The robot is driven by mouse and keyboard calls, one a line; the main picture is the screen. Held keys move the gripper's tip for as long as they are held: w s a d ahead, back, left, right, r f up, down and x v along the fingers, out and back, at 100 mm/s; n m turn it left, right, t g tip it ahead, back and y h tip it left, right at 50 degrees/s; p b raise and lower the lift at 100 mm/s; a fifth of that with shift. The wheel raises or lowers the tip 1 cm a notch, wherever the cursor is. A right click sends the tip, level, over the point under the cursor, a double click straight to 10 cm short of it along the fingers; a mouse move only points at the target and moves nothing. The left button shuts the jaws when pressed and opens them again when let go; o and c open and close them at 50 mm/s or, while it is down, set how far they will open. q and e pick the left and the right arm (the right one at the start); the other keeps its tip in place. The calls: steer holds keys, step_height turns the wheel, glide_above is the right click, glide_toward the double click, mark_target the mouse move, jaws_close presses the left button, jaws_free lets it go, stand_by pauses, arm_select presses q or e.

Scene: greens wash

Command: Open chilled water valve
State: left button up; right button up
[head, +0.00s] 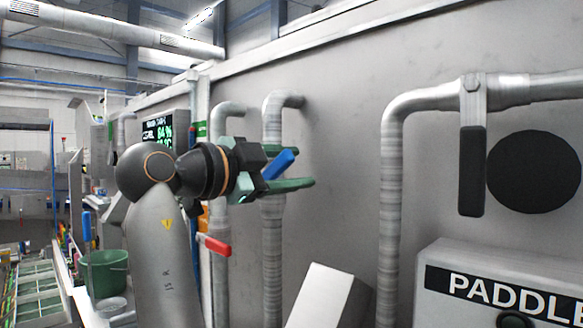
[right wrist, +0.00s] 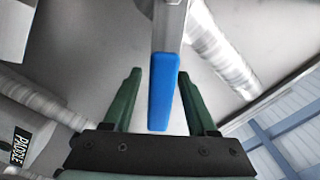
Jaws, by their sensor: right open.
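The blue valve handle (head: 279,164) is on a grey vertical pipe (head: 272,240) at the wall, left of centre in the head view. My right gripper (head: 303,168) is open around it, with green fingers at the handle's height. In the right wrist view the blue handle (right wrist: 163,92) lies between the two spread fingers of the gripper (right wrist: 159,74), with a gap on both sides. The handle's metal stem (right wrist: 170,25) runs on beyond the fingertips. My right arm and wrist hide part of the pipes in the head view. My left gripper is not in view.
A red handle (head: 214,245) is on a pipe below my right gripper. A dark-handled valve (head: 471,150) is at the right, beside a black disc (head: 533,172). A box marked PADDLE (head: 445,262) stands below them. A green bucket (head: 103,272) and a display (head: 158,130) are at the left.

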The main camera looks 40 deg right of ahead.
steer(key=s+a+b, duration=0.1)
steer(key=a+b, duration=0.1)
steer(key=a, duration=1)
steer(key=shift+a, duration=0.25)
